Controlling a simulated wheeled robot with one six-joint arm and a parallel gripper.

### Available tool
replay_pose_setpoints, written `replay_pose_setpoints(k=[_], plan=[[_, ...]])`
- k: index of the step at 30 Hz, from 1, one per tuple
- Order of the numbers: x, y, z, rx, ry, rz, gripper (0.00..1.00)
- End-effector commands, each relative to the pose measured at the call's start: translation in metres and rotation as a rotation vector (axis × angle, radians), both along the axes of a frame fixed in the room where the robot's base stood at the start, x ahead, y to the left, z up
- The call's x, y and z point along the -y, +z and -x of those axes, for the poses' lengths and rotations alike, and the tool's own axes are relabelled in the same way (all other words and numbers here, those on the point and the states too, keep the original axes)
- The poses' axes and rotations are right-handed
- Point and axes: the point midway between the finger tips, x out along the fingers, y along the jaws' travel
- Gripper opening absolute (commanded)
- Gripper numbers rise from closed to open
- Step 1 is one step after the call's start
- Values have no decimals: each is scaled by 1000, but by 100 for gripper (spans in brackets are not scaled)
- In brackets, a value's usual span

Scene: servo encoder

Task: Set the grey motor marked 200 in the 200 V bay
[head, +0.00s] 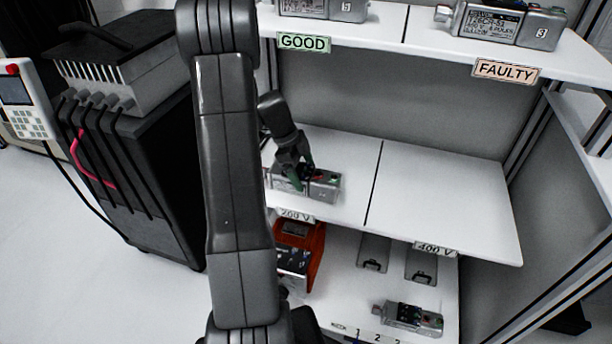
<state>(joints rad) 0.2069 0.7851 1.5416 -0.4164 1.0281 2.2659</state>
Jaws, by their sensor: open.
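A grey motor (325,188) lies on the left part of the middle shelf, just behind the label reading 200 V (296,215). Its own marking cannot be read, and my arm hides its left end. My gripper (298,182) is open and points down at the motor, with its fingers over or around the body; I cannot tell if they touch it. A second grey motor (408,318) lies on the lower shelf at the front; its marking is too small to read.
A dividing line (374,185) splits the middle shelf; its right part is bare. A 400 V label (435,249) hangs at its front edge. An orange-red unit (314,243) stands on the lower shelf. The top shelf, with motors (507,22), carries GOOD (303,43) and FAULTY (506,71) labels.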

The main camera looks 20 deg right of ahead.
Motion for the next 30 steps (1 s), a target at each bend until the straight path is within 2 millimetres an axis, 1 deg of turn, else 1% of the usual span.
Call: replay_pose_setpoints(k=[1, 3, 6, 9, 13, 30], plan=[[-3, 11, -3, 4, 2, 1, 85], [-7, 22, -6, 3, 2, 1, 85], [-11, 35, -9, 2, 2, 0, 85], [-14, 43, -11, 0, 1, 0, 85], [-16, 47, -12, 0, 1, 0, 85], [-15, 47, -11, -1, 0, 0, 85]])
